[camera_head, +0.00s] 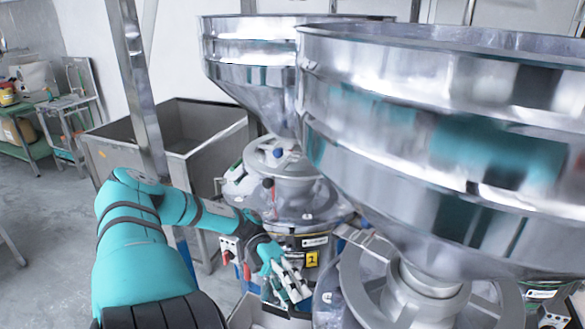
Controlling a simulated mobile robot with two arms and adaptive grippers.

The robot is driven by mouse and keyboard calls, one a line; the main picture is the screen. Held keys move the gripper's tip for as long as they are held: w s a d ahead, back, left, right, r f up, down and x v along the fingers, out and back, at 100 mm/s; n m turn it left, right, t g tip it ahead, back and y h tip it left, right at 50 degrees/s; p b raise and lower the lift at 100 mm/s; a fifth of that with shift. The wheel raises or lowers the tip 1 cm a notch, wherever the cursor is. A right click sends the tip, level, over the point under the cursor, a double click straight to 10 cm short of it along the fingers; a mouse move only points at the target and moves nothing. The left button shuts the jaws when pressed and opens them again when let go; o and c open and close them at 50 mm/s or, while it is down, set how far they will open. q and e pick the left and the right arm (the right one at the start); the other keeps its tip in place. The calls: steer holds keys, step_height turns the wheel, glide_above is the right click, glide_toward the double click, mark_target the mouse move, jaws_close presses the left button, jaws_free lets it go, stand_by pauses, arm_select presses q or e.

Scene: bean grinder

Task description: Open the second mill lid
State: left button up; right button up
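Two steel mills with large funnel hoppers stand in the head view. The rear mill (290,212) bears a yellow label "1" (312,259) on its front, below its round metal top. The nearer mill (430,283) is at the lower right, its lower body cut off by the frame. Its big hopper (440,130) covers much of the right side. My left gripper (289,292), teal and white, is low at the front of the rear mill, left of and below the label. Its fingers point down; their gap and any contact are unclear. I cannot make out a separate lid. My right gripper is out of view.
A grey steel bin (190,128) stands behind my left arm. A metal post (137,85) rises beside it. The rear hopper (250,75) overhangs its mill. A green-topped bench (20,110) is far left. Grey floor (45,215) at the left is clear.

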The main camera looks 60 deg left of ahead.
arm_select(q)
steer(key=o, duration=0.7)
steer(key=r, duration=0.6)
steer(key=shift+w+a+r, duration=0.25)
steer(key=shift+w, duration=0.05)
steer(key=shift+s+d+r, duration=0.15)
steer(key=shift+r, duration=0.4)
steer(key=shift+s+d+r, duration=0.1)
steer(key=shift+s+r, duration=0.05)
steer(key=shift+r, duration=0.4)
steer(key=c, duration=0.7)
steer(key=shift+d+r, duration=0.2)
steer(key=shift+d, duration=0.1)
steer(key=shift+w+a+f, duration=0.1)
steer(key=shift+a+f, duration=0.15)
steer(key=shift+a, duration=0.15)
steer(key=shift+d, duration=0.1)
steer(key=shift+d, duration=0.1)
